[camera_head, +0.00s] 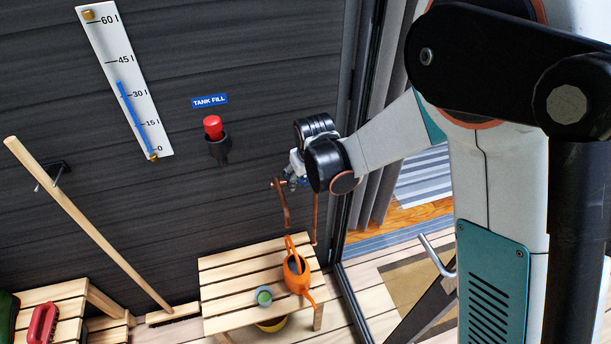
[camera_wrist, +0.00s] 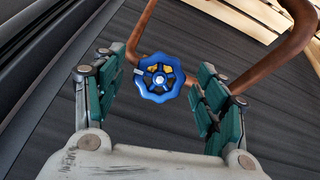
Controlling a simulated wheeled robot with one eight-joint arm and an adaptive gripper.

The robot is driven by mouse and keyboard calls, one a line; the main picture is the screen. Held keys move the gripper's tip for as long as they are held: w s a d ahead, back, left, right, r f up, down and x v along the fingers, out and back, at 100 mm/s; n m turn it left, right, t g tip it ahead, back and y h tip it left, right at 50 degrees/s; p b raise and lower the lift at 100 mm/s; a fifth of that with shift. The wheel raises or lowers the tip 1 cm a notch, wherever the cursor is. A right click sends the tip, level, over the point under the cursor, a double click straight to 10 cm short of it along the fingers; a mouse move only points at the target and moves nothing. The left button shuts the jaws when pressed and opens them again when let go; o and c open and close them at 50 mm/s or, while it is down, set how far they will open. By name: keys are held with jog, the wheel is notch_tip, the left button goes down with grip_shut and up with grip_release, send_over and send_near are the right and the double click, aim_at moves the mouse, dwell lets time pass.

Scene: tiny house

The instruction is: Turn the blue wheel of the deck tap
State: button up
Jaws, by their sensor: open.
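The blue wheel (camera_wrist: 159,78) of the deck tap shows in the wrist view, with a pale hub and several scalloped lobes. In the head view my gripper (camera_head: 294,173) is at the dark wall, by the copper pipe (camera_head: 284,205). My wrist mostly hides the wheel there.
A red button (camera_head: 213,127) sits under the TANK FILL sign (camera_head: 210,101). A gauge (camera_head: 125,80) and a leaning wooden pole (camera_head: 90,228) are left. A door frame (camera_head: 352,170) is right.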

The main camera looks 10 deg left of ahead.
jog(key=c, duration=1.1)
jog(key=shift+o, duration=0.2)
jog(key=shift+n+t+h, duration=0.4)
jog(key=shift+n, duration=1.6)
jog(key=o, duration=1.1)
jog(key=shift+c, duration=0.2)
jog(key=v, duration=1.2)
